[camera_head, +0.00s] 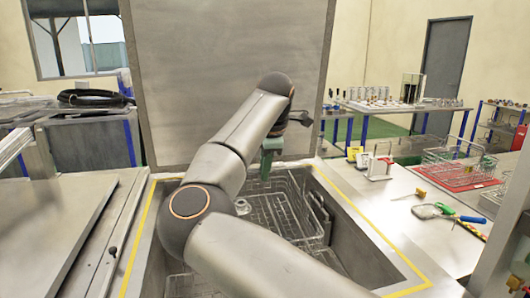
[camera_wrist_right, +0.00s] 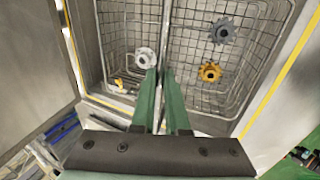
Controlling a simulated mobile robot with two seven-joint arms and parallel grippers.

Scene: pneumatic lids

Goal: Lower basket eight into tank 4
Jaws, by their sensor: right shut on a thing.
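The wire basket (camera_head: 291,205) is within the opening of an open tank (camera_head: 350,258) edged in yellow in the head view. My right gripper (camera_head: 265,174) is above it, fingers pointing down. In the right wrist view the green fingers of my right gripper (camera_wrist_right: 162,92) are shut on the bar across the middle of the basket (camera_wrist_right: 110,35). The basket holds a pale round part (camera_wrist_right: 145,57), a yellow gear (camera_wrist_right: 210,72) and a dark gear (camera_wrist_right: 221,31). My arm hides part of the basket, and its depth is unclear. No tank number is readable. My left gripper is out of view.
A large grey lid (camera_head: 225,70) stands raised behind the tank. On the right counter, another wire basket (camera_head: 452,165) stands on a red mat (camera_head: 470,184), near loose tools (camera_head: 436,211). A flat closed metal cover (camera_head: 45,230) lies to the left.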

